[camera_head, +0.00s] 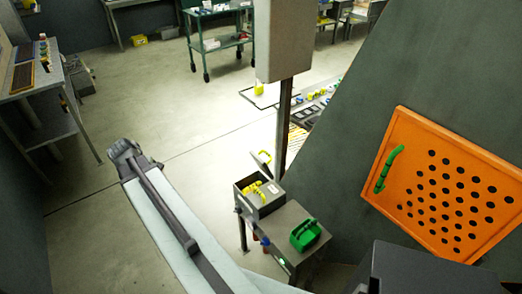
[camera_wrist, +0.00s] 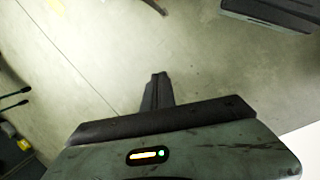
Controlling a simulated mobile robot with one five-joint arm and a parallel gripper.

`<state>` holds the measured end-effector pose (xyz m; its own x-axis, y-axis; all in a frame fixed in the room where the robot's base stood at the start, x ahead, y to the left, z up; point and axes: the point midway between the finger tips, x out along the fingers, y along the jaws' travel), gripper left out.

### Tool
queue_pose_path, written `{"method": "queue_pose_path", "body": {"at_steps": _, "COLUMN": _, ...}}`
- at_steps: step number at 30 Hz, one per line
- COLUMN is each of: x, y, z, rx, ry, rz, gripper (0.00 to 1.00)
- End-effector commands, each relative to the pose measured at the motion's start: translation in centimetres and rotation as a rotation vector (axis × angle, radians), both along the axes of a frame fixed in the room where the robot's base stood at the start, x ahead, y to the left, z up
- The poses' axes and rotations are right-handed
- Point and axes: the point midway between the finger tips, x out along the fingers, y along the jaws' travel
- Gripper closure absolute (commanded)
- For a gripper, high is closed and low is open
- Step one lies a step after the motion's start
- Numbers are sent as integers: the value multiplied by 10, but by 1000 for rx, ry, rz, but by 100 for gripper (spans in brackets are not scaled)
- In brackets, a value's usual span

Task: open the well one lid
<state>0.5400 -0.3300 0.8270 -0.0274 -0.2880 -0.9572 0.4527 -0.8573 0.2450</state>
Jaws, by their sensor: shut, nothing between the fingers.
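A small grey machine stands right of centre in the head view. It has an open-topped grey box (camera_head: 268,207) with yellow pieces (camera_head: 254,190) inside. A green handle (camera_head: 305,234) sits on the machine's grey top (camera_head: 290,217), nearer to me. No label shows which part is well one. My gripper (camera_head: 123,151) is at the far left end of my arm, well apart from the machine. In the wrist view my gripper (camera_wrist: 157,88) is shut and empty over bare floor.
A large dark sloped housing with an orange perforated panel (camera_head: 445,185) fills the right. A grey post (camera_head: 284,125) stands behind the small machine. A workbench (camera_head: 30,85) is at left and a green trolley (camera_head: 218,45) at the back. The floor between is clear.

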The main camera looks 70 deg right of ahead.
Motion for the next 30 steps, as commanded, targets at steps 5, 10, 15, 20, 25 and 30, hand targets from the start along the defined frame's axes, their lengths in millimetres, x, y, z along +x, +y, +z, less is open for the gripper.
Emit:
{"method": "queue_pose_path", "body": {"at_steps": 5, "x": -118, "y": -182, "z": 32, "rx": -109, "ry": 237, "rz": 227, "gripper": 100}}
{"method": "queue_pose_path", "body": {"at_steps": 10, "x": -213, "y": -264, "z": 49, "rx": -115, "ry": 426, "rz": 380, "gripper": 100}}
{"method": "queue_pose_path", "body": {"at_steps": 15, "x": -245, "y": -285, "z": 53, "rx": -106, "ry": 490, "rz": 434, "gripper": 100}}
{"method": "queue_pose_path", "body": {"at_steps": 20, "x": -245, "y": -286, "z": 49, "rx": -105, "ry": 491, "rz": 436, "gripper": 100}}
{"method": "queue_pose_path", "body": {"at_steps": 25, "x": -250, "y": -293, "z": 32, "rx": -105, "ry": 490, "rz": 434, "gripper": 100}}
{"method": "queue_pose_path", "body": {"at_steps": 30, "x": -260, "y": -308, "z": 3, "rx": -104, "ry": 490, "rz": 433, "gripper": 100}}
